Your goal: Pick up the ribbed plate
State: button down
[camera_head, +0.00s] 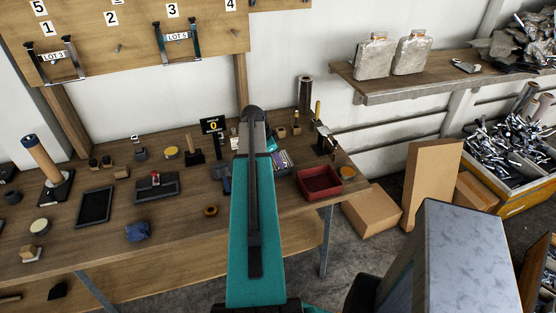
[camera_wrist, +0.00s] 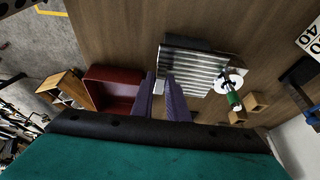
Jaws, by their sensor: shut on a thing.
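The ribbed plate (camera_wrist: 193,70) is a silvery sheet with parallel ridges. In the wrist view it is right of the red tray, over the wooden table; I cannot tell whether it touches the table. In the head view a sliver of the ribbed plate (camera_head: 283,158) shows just right of my arm, too small for detail. My gripper (camera_wrist: 160,80), with two purple fingers, is at the plate's left edge and shut on it. The exact contact is hard to see. In the head view my arm hides most of the gripper.
The red tray (camera_wrist: 112,88) is close on the left, also seen in the head view (camera_head: 320,181). A white disc with a green part (camera_wrist: 232,90) and small wooden blocks (camera_wrist: 257,102) lie close on the right. The wall board (camera_head: 120,30) stands behind the table.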

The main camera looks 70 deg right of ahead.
jog(key=shift+r, duration=0.2)
notch_tip(320, 180, up, 10)
jog(key=b, duration=0.3)
jog(key=shift+f, duration=0.15)
dwell(0.4)
